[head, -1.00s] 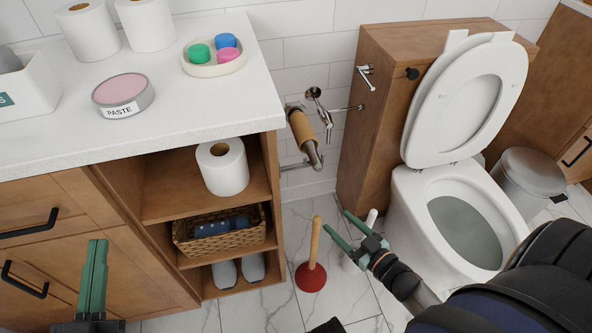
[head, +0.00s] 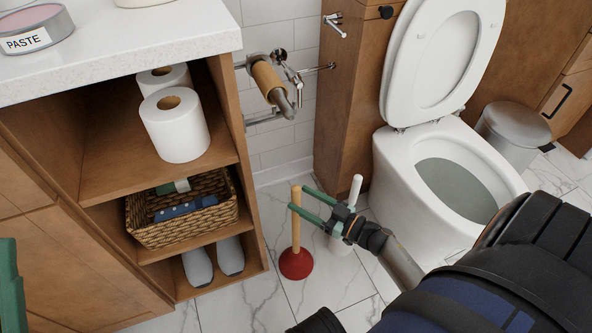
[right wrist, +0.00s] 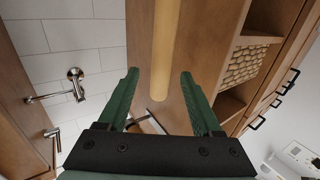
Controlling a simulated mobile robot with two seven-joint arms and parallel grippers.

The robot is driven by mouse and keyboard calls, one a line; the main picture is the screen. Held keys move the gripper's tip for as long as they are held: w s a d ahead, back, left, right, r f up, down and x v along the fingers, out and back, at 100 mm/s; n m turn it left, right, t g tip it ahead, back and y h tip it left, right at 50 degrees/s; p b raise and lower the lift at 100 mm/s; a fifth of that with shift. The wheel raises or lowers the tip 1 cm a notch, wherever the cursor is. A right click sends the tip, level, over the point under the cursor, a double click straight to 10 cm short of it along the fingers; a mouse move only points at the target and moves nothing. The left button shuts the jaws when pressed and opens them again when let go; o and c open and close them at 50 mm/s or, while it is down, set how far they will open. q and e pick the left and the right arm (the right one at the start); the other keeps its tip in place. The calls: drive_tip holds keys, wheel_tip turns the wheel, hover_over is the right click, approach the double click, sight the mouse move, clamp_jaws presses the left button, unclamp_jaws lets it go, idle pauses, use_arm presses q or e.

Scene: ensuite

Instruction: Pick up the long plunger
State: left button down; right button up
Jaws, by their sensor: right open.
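The plunger has a red rubber cup (head: 296,264) on the tiled floor and an upright light wooden handle (head: 296,222). My right gripper (head: 299,200) is open at the upper part of the handle, its green fingers reaching in from the right. In the right wrist view the handle (right wrist: 161,60) runs down the picture between the two open fingertips (right wrist: 160,82), with a gap on each side. My left gripper (head: 10,285) shows only as a green piece at the left edge; its jaw state cannot be seen.
A white-handled brush (head: 354,190) stands in a holder just behind my right gripper. The toilet (head: 425,170) is to the right. The open shelf unit with a wicker basket (head: 180,232) and slippers (head: 198,266) is to the left. A paper-roll holder (head: 270,82) hangs above.

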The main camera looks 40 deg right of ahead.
drive_tip(key=b+x, duration=0.2)
drive_tip(key=x, duration=0.3)
drive_tip(key=shift+w+a, duration=0.2)
drive_tip(key=shift+w, duration=0.1)
drive_tip(key=shift+c, duration=0.2)
drive_tip(key=shift+f, duration=0.1)
clamp_jaws()
